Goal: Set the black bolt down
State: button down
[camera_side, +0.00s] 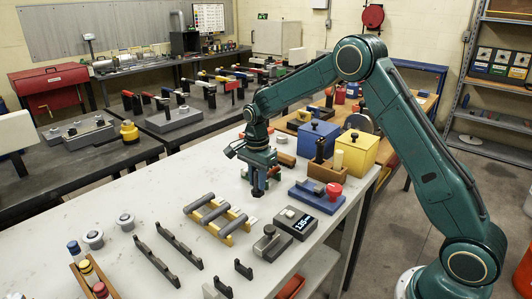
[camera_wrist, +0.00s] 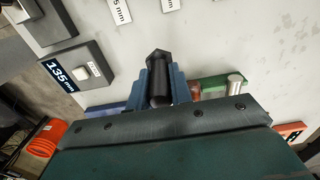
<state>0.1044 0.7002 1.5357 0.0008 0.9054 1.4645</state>
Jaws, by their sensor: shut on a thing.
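My gripper (camera_side: 258,184) is over the white bench (camera_side: 150,204), left of the blue base with a red knob. In the wrist view its blue jaws (camera_wrist: 160,88) are shut on the black bolt (camera_wrist: 159,80). The bolt's hex head points toward the top of that picture, and its shank lies between the jaws. The lower part of the shank is hidden by the gripper body. In the side view the bolt is hard to tell from the dark jaws. I cannot tell whether it touches the bench.
A grey 135 display (camera_side: 298,222) and a rack of grey rods (camera_side: 218,216) stand in front. The blue base (camera_side: 315,198), a wooden block with pegs (camera_side: 325,171) and a yellow box (camera_side: 357,152) stand to the right. Bare bench lies left of my gripper.

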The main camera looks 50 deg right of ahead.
jog(key=shift+f, duration=1.55)
jog(key=shift+f, duration=0.15)
jog(key=c, duration=1.3)
grip_release()
jog(key=shift+o, duration=0.2)
notch_tip(320, 180, up, 11)
jog(key=shift+r, duration=0.65)
